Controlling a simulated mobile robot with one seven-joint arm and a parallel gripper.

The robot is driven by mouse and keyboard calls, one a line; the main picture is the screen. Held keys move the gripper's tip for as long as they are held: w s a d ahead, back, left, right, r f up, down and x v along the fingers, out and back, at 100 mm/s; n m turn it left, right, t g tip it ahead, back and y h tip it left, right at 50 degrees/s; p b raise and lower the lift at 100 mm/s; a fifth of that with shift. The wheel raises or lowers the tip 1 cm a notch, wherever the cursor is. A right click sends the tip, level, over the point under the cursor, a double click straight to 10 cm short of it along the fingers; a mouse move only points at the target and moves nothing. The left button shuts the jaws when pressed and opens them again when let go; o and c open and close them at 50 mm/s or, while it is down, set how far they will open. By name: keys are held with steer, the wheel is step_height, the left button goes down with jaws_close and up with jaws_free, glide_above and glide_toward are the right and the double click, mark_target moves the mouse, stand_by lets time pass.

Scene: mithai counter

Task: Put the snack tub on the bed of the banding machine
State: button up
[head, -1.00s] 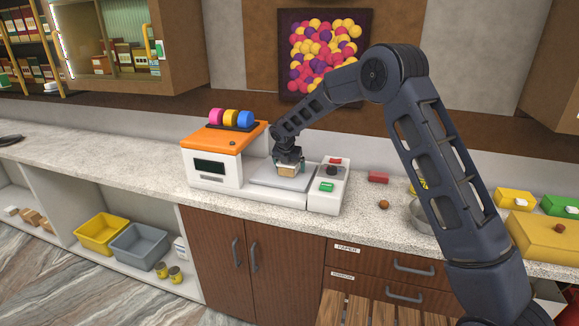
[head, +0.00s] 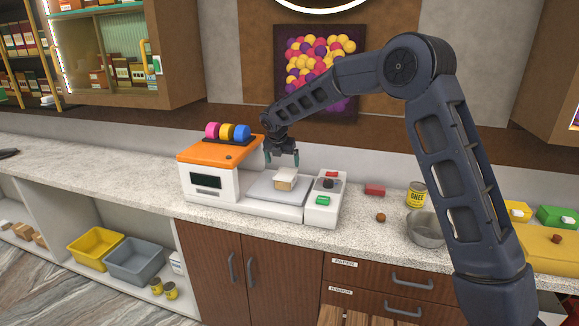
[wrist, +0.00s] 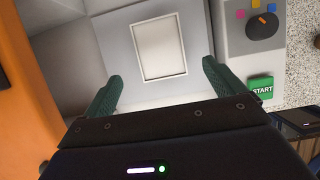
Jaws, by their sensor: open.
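The snack tub (head: 285,180), a small tan box with a white top, sits upright on the grey bed (head: 262,190) of the banding machine (head: 208,177). In the wrist view the tub's pale rectangular lid (wrist: 160,50) shows just beyond my fingertips, with bare bed (wrist: 194,88) around it. My gripper (head: 283,160) is open and empty above the tub, apart from it. In the wrist view the green fingers of my gripper (wrist: 158,80) are spread wide with nothing between them.
The machine's control box (head: 325,195) with a dial and a green START button (wrist: 261,87) stands right of the bed. The orange-topped housing (head: 215,152) is on the left.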

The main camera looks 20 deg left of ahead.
steer(key=shift+r, duration=0.2)
steer(key=shift+d+r, duration=0.2)
steer(key=shift+d, duration=0.1)
steer(key=d+r+m, duration=0.4)
steer(key=d+r, duration=0.1)
steer(key=d, duration=0.5)
steer(key=d+r+m, duration=0.5)
steer(key=d, duration=0.6)
steer(key=s+d+r+m, duration=0.3)
steer(key=d+m, duration=0.1)
steer(key=d, duration=0.5)
steer(key=s+d+r+m, duration=0.3)
steer(key=d+m, duration=0.1)
steer(key=d, duration=0.4)
steer(key=s+d+m, duration=0.9)
steer(key=s+d, duration=0.2)
steer(key=d, duration=0.3)
steer(key=s+d+f+m, duration=0.2)
steer(key=s+d+m, duration=0.2)
steer(key=s, duration=0.3)
steer(key=s+d+f+m, duration=0.2)
steer(key=s+d+m, duration=0.2)
steer(key=s+m, duration=0.2)
steer(key=shift+s+f, duration=0.3)
steer(key=shift+s, duration=0.35)
